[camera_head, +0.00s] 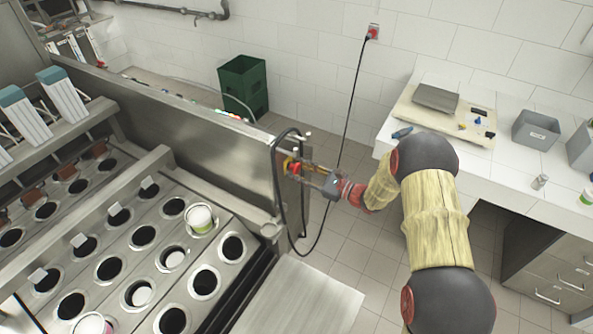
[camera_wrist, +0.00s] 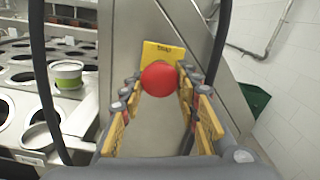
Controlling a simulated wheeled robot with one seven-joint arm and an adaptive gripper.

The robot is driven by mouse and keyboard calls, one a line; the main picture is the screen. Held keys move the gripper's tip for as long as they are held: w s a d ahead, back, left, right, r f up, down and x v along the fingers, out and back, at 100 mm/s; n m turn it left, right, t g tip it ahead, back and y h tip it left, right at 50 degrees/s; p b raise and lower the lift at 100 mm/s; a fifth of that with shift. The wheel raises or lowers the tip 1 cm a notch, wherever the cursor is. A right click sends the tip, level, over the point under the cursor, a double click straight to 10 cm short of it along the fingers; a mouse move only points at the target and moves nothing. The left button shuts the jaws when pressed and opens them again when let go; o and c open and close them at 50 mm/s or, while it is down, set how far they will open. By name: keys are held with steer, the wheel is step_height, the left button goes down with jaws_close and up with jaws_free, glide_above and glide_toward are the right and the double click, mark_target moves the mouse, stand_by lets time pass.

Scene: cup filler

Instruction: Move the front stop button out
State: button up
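The front stop button is a round red knob (camera_wrist: 159,79) on a yellow plate marked STOP (camera_wrist: 163,52), on the end of the machine's steel panel. It also shows in the head view as a small red knob (camera_head: 296,169). My gripper (camera_head: 291,173) points at it from the right in the head view. In the wrist view the fingers of my gripper (camera_wrist: 160,76) are apart, one on each side of the red knob. The fingertips are very close to its sides; I cannot tell whether they touch. The button's stem is hidden behind the knob.
Black cables (camera_head: 276,185) loop around my gripper. The filler machine (camera_head: 120,235) has rows of round holes, one with a white and green cup (camera_head: 200,219). A white bench (camera_head: 510,180) stands at right and a green crate (camera_head: 243,85) at the wall. Tiled floor lies between.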

steer(key=shift+o, duration=1.2)
steer(key=shift+s+d, duration=0.15)
steer(key=shift+d, duration=0.1)
steer(key=shift+o, duration=1.3)
steer(key=shift+a, duration=0.1)
steer(key=v, duration=1.2)
steer(key=shift+f, duration=0.1)
